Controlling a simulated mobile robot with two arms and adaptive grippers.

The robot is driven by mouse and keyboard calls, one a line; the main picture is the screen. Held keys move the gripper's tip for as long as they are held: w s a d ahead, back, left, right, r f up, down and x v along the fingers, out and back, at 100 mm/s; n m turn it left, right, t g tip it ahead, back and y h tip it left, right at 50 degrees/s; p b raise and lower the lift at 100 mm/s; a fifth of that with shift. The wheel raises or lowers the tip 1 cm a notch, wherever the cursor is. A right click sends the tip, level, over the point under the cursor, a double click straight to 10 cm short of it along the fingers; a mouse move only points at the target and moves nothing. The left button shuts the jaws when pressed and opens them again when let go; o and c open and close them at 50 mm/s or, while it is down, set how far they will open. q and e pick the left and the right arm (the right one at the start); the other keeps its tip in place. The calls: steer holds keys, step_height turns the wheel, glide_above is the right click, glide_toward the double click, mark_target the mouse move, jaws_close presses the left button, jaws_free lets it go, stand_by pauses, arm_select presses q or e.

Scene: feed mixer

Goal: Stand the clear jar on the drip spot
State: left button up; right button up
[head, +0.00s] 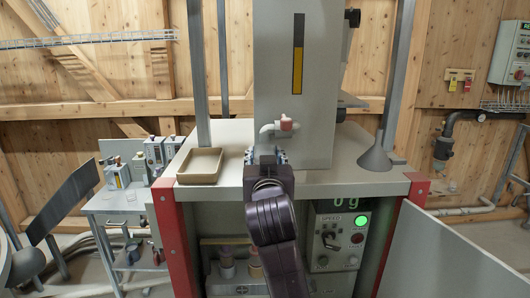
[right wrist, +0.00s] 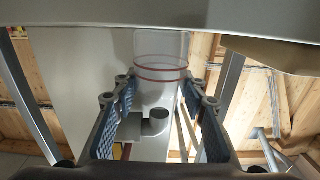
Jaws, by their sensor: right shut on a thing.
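The clear jar (right wrist: 162,52) has red rings around it and shows in the right wrist view between the blue-padded fingers of my right gripper (right wrist: 160,92). My right gripper (head: 265,156) is shut on the jar. In the head view it is at the front of the mixer, just below the grey outlet pipe (head: 272,129) with its pinkish knob. The outlet also shows in the right wrist view (right wrist: 155,121), in line with the jar. In the head view my gripper and arm hide most of the jar. I cannot make out the drip spot. My left gripper is out of view.
A tan tray (head: 201,164) lies on the grey bench top (head: 330,180), left of my gripper. A grey funnel (head: 375,158) stands to the right. A control panel with a green display (head: 347,203) is below. The bench has red corner posts (head: 170,235).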

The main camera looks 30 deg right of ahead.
steer(key=shift+a, duration=0.1)
steer(key=shift+f, duration=0.1)
steer(key=o, duration=1.1)
steer(key=shift+f, duration=0.1)
steer(key=shift+r, duration=0.4)
steer(key=b+v, duration=0.5)
steer(key=v, duration=0.1)
steer(key=b+v, duration=0.5)
steer(key=v, duration=0.1)
steer(key=shift+f, duration=0.25)
